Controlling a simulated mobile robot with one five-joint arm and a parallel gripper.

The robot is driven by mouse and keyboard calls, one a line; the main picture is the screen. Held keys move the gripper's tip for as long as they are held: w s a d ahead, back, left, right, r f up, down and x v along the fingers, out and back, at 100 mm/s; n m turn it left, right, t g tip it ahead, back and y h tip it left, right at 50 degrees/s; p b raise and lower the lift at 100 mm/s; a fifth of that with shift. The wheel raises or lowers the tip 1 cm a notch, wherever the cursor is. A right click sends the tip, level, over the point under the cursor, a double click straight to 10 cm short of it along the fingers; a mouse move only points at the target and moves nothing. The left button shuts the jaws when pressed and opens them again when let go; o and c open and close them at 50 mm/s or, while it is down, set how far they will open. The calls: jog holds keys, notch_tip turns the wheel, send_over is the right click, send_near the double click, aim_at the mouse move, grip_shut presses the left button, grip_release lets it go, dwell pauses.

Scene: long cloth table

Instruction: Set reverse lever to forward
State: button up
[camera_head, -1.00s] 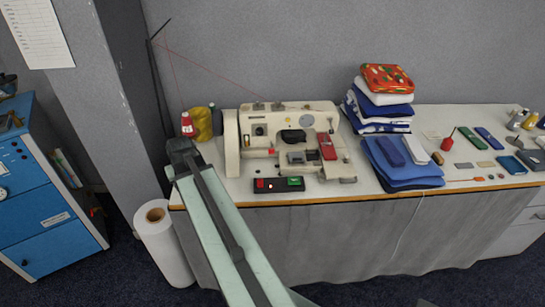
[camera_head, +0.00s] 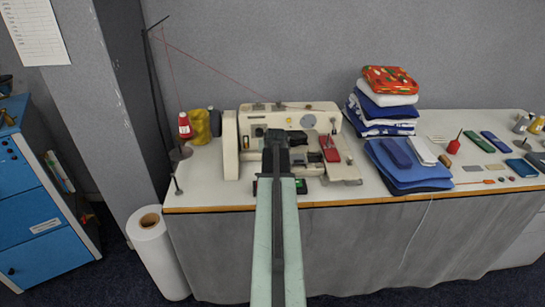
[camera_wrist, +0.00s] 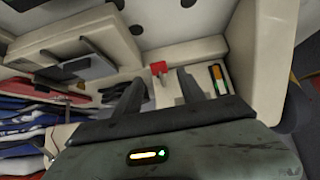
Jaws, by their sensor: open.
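The cream sewing machine (camera_head: 231,150) stands on the white table at the left end. The red-tipped reverse lever (camera_wrist: 158,68) shows on the machine's cream body in the wrist view. In the head view the lever is hidden behind my arm. My gripper (camera_wrist: 161,78) is open, with one dark finger on each side of the lever in the wrist view. I cannot tell whether a finger touches it. In the head view my gripper (camera_head: 276,134) is in front of the machine's middle, and its fingertips are hard to make out.
A switch box (camera_head: 301,187) with a green button sits at the table front, partly behind my arm. A red thread spool (camera_head: 185,126) is at the left. Folded blue cloths (camera_head: 408,180) and a stacked pile (camera_head: 386,108) stand right of the machine.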

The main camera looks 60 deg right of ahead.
jog(key=b+x, duration=0.1)
jog(key=x, duration=0.2)
jog(key=shift+f, duration=0.1)
